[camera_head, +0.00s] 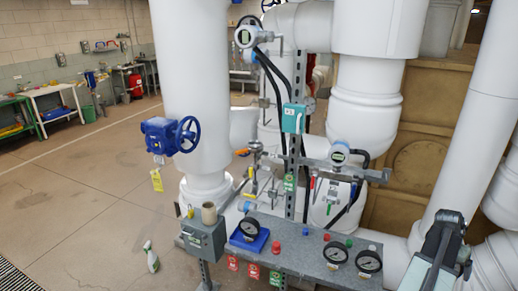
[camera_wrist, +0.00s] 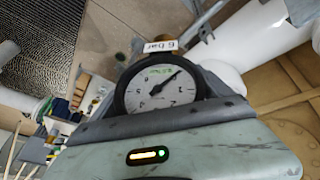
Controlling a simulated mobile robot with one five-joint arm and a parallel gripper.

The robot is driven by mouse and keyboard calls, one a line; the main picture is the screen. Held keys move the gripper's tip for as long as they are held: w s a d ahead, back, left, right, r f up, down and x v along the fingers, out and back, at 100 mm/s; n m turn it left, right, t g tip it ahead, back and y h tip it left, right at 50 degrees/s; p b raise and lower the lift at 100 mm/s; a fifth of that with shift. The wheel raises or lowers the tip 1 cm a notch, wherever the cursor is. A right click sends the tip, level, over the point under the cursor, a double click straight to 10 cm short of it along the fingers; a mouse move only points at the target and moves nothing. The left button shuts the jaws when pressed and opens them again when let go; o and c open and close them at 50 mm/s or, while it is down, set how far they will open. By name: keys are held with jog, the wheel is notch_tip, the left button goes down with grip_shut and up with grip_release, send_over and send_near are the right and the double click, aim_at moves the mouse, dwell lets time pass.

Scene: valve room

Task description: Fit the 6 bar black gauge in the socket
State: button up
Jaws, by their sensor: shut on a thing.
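My gripper (camera_head: 450,232) is at the lower right of the head view, to the right of the grey shelf. In the wrist view my gripper (camera_wrist: 165,118) is shut on a black-rimmed gauge (camera_wrist: 160,88) with a white dial. A tag above its dial reads "6 bar", beside a brass-coloured fitting. The held gauge is hard to make out in the head view, mostly hidden by my gripper. I cannot tell which fitting is the socket.
Black gauges (camera_head: 335,254) and (camera_head: 369,262) stand at the right of the grey shelf (camera_head: 300,258). White pipes (camera_head: 375,110) crowd behind. A spray bottle (camera_head: 151,257) stands on open floor at left.

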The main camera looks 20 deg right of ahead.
jog(key=a+r+p, duration=0.3)
jog(key=r+p, duration=0.8)
jog(key=a+r+p, duration=0.3)
jog(key=r+p, duration=0.8)
jog(key=r, duration=0.1)
jog(key=a+r+h+p, duration=0.1)
jog(key=a+r+p, duration=0.2)
jog(key=r+p, duration=0.8)
jog(key=shift+s+r+p, duration=0.25)
jog(key=shift+r+p, duration=0.15)
jog(key=shift+w+a, duration=0.1)
